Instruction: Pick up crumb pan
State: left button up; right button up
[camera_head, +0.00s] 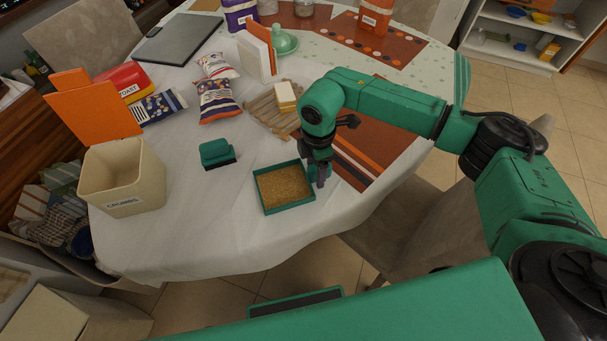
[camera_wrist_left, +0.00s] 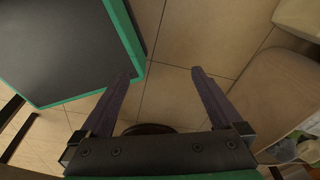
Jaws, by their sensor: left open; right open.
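The crumb pan (camera_head: 302,206) is a shallow teal square tray filled with brown crumbs, lying flat near the front edge of the white-clothed table. My right gripper (camera_head: 320,180) points down at the pan's right edge, with its dark fingers by the rim. From this angle I cannot tell whether a finger is inside the pan or touching the wall. My left gripper (camera_wrist_left: 157,80) is open and empty over the tiled floor in the left wrist view; it does not show in the head view.
A cream bin labelled crumbs (camera_head: 124,180) stands at the table's left. A teal brush-like block (camera_head: 217,153) sits between bin and pan. A wooden board (camera_head: 262,115) with bread (camera_head: 285,96), snack bags (camera_head: 216,99) and a laptop (camera_head: 178,39) lie farther back. The cloth left of the pan is clear.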

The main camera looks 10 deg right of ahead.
jog(key=shift+w+f, duration=0.1)
grip_shut()
pick_arm(q)
jog(key=shift+s+a+f, duration=0.1)
jog(key=shift+s, duration=0.55)
pick_arm(e)
notch_tip(320, 180, up, 20)
jog(key=b, duration=0.2)
jog(key=c, duration=0.9)
grip_release()
pick_arm(q)
notch_tip(320, 180, down, 2)
jog(key=shift+f, duration=0.2)
pick_arm(e)
grip_shut()
